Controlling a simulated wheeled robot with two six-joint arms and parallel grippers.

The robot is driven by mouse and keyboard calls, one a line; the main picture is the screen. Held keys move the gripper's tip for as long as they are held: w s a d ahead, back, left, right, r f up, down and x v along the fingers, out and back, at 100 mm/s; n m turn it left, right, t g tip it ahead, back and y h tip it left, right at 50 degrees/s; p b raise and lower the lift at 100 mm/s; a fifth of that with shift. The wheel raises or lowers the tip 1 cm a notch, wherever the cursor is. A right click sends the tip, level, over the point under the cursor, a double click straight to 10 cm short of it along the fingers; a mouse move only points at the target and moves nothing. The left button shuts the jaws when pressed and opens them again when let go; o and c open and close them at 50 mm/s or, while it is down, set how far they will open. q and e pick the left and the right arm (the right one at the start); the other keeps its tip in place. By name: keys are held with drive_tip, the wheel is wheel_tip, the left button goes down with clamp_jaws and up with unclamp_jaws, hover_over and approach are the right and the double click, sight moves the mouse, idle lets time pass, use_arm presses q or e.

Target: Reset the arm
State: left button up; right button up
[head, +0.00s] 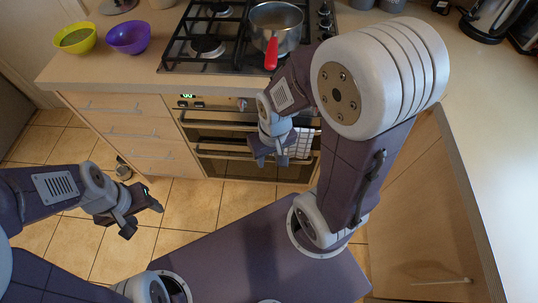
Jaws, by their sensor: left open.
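My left gripper (144,219) is open and empty at the lower left, above the tiled floor and in front of the drawers. My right gripper (270,161) hangs in front of the oven, with its fingers pointing down. I cannot tell from this angle whether its jaws are open or shut. My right arm is raised and bent, and it covers the right part of the stove and oven.
A pot with a red handle (276,27) stands on the gas stove (178,55). A yellow bowl (75,40) and a purple bowl (128,38) sit on the counter at left. The oven (215,131) has a checked towel (302,143). Tiled floor (185,212) is free between my arms.

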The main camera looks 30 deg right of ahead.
wheel_tip(320, 180, up, 10)
drive_tip(key=p, duration=1)
